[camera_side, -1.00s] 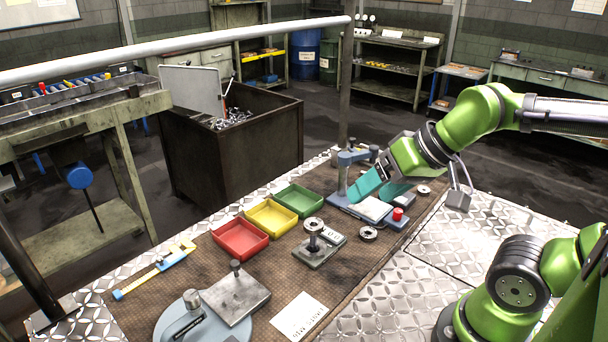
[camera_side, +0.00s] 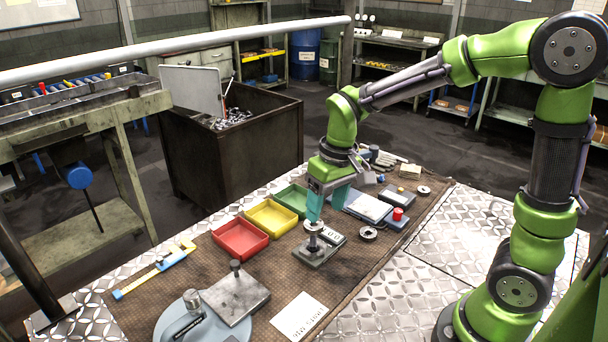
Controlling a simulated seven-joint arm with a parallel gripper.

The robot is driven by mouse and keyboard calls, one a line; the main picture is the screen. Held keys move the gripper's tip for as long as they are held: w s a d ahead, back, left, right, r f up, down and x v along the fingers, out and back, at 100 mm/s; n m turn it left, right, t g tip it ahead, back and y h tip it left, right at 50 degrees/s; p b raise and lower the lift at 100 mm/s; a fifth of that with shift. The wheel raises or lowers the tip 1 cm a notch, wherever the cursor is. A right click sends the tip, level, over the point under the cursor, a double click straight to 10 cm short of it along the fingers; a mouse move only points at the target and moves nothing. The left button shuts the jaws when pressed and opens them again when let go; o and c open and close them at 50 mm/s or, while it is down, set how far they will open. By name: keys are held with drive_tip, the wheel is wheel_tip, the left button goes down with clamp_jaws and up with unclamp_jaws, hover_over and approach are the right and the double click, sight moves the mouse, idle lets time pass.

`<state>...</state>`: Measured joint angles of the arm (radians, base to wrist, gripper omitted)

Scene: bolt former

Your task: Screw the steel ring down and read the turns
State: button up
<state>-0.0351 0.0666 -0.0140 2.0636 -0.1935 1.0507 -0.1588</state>
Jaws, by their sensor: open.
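A small metal block (camera_side: 318,254) stands on the brown mat, with an upright post (camera_side: 313,238) and round metal parts on it. The post's top is partly hidden by a finger. I cannot tell which round part is the steel ring. A loose steel ring (camera_side: 368,233) lies flat on the mat to the right of the block. A small counter with dark digits (camera_side: 333,235) sits on the block's right side; its reading is too small to make out. My gripper (camera_side: 325,213) points down with teal fingers apart, just above and beside the post top. I see nothing held.
A scale with a red button (camera_side: 397,214) is to the right, with another ring (camera_side: 424,190) beyond. A plate with a knob (camera_side: 235,296) and a white card (camera_side: 299,316) lie in front.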

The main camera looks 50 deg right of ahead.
drive_tip(key=shift+n+g+h, duration=0.4)
drive_tip(key=shift+n+g, duration=0.3)
drive_tip(key=shift+n, duration=0.1)
drive_tip(key=w+f, duration=0.1)
drive_tip(key=w, duration=0.1)
drive_tip(key=w+d+f, duration=0.1)
drive_tip(key=w+f, duration=0.1)
drive_tip(key=shift+w, duration=0.1)
drive_tip(key=shift+w+r, duration=0.1)
drive_tip(key=shift+r, duration=0.2)
drive_tip(key=shift+f, duration=2.2)
drive_tip(key=n, duration=0.3)
drive_tip(key=shift+d+n, duration=0.1)
drive_tip(key=shift+n, duration=0.2)
drive_tip(key=n, duration=1.1)
drive_tip(key=shift+n, duration=0.4)
drive_tip(key=shift+c, duration=0.2)
